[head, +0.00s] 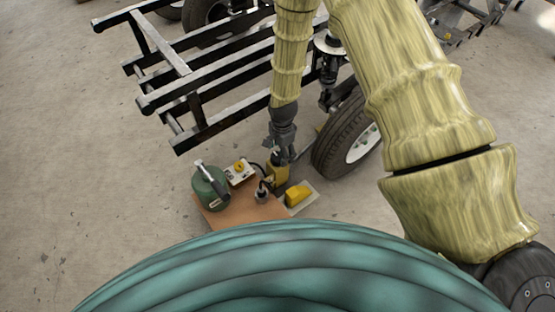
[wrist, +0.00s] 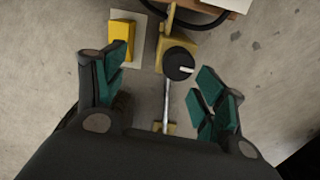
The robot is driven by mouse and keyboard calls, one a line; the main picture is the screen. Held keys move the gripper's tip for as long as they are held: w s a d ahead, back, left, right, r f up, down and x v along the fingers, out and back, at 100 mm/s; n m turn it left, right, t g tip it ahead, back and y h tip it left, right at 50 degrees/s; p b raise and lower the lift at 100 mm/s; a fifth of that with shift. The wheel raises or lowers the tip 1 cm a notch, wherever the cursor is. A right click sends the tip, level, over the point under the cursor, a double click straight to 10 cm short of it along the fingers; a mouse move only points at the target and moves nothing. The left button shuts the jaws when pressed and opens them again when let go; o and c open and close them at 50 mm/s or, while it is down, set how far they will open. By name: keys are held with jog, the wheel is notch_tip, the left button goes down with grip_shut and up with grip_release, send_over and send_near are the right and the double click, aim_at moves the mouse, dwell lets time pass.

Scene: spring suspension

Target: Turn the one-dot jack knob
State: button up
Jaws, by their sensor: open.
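A round black knob (wrist: 179,63) with a white bar on its face sits by a yellow bracket (wrist: 177,32) in the wrist view. I cannot make out any dots on it. A metal rod (wrist: 167,100) runs from below the knob to a small yellow foot. My gripper (wrist: 160,76) is open and empty, with teal pads to the left and right of the knob, apart from it. The knob is nearer the right pads. In the head view my gripper (head: 282,155) points down over the yellow jack part (head: 277,174) and hides the knob.
A yellow block (head: 297,195) lies on a pale plate beside the jack. A brown board (head: 228,217) holds a green canister (head: 210,190) and a box with a yellow button (head: 239,171). A wheel (head: 345,140) and black frame (head: 190,85) stand close by.

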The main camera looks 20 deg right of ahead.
aim_at(278, 156)
jog(key=w, duration=0.1)
jog(key=w+r+m, duration=0.1)
jog(key=w, duration=0.1)
jog(key=shift+w+r+m, duration=0.15)
jog(key=shift+w+m, duration=0.2)
jog(key=shift+m, duration=0.05)
jog(key=shift+f+b, duration=0.2)
jog(key=shift+b, duration=0.15)
notch_tip(278, 156, down, 10)
jog(key=b, duration=0.3)
jog(key=shift+f+b, duration=0.1)
jog(key=shift+b, duration=0.3)
jog(key=shift+c, duration=0.3)
jog(key=c, duration=1)
